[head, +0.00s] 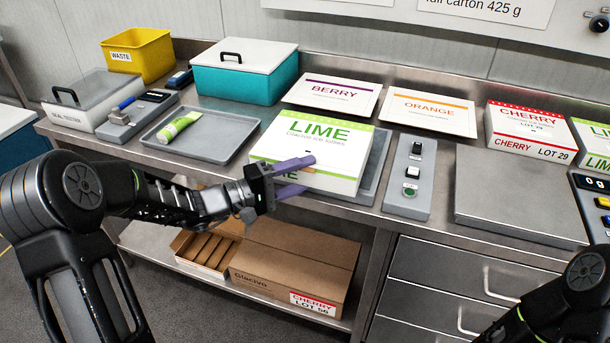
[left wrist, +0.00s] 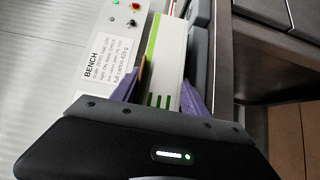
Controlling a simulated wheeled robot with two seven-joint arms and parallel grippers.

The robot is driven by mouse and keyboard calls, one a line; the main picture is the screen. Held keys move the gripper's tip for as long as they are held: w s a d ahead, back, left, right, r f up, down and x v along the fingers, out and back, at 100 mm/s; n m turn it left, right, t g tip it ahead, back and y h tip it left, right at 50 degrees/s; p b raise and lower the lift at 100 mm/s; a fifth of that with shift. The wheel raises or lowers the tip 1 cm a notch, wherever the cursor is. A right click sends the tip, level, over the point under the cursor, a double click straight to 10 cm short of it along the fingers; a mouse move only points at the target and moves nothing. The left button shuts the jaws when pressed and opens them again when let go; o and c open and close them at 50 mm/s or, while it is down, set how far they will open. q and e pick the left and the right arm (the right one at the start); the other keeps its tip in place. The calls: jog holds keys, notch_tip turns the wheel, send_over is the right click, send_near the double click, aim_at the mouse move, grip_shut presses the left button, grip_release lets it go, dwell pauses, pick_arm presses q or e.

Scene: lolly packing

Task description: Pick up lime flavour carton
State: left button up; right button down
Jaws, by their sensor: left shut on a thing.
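The lime carton (head: 335,142) is white with green lettering and a green stripe. It sits at the bench's front edge, at a grey plate (head: 381,156). My left gripper (head: 296,176) reaches it from the front left with purple fingers, one over the top and one lower at the front. It is shut on the carton. In the left wrist view the carton (left wrist: 170,60) lies between the two purple fingers. I cannot tell whether the carton is lifted off the plate. Part of my right arm (head: 560,305) shows at the lower right; its gripper is out of view.
A grey control box (head: 409,190) stands just right of the carton. A grey tray (head: 205,150) with a green tube (head: 180,126) lies to the left. Berry (head: 333,93) and orange (head: 428,112) cards lie behind. A cherry carton (head: 530,130) and another lime carton (head: 594,146) stand at right.

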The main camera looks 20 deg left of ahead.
pick_arm(q)
notch_tip(320, 180, up, 9)
jog(key=shift+f+b, duration=0.15)
jog(key=shift+b, duration=0.2)
dwell(0.5)
